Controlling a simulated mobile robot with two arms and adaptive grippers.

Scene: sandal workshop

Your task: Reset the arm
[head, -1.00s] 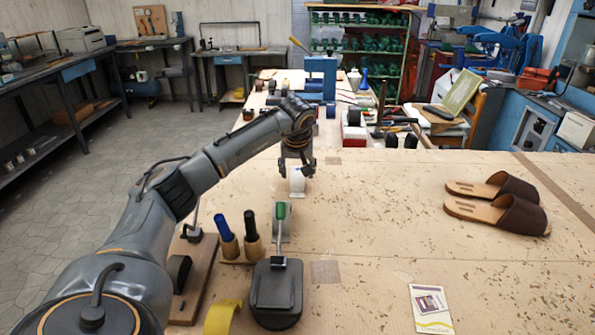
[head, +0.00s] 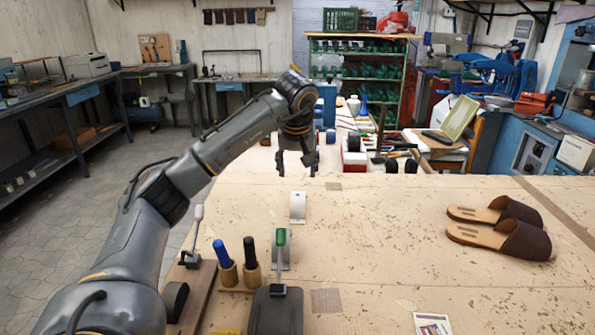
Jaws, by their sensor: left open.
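My left arm comes in from the left of the head view. Its gripper (head: 297,168) hangs above the far part of the workbench (head: 390,270), fingers pointing down and spread apart, with nothing between them. My right gripper does not show.
Brown sandals (head: 505,240) lie at the right. A card (head: 432,324) lies at the front edge. The bench middle is clear.

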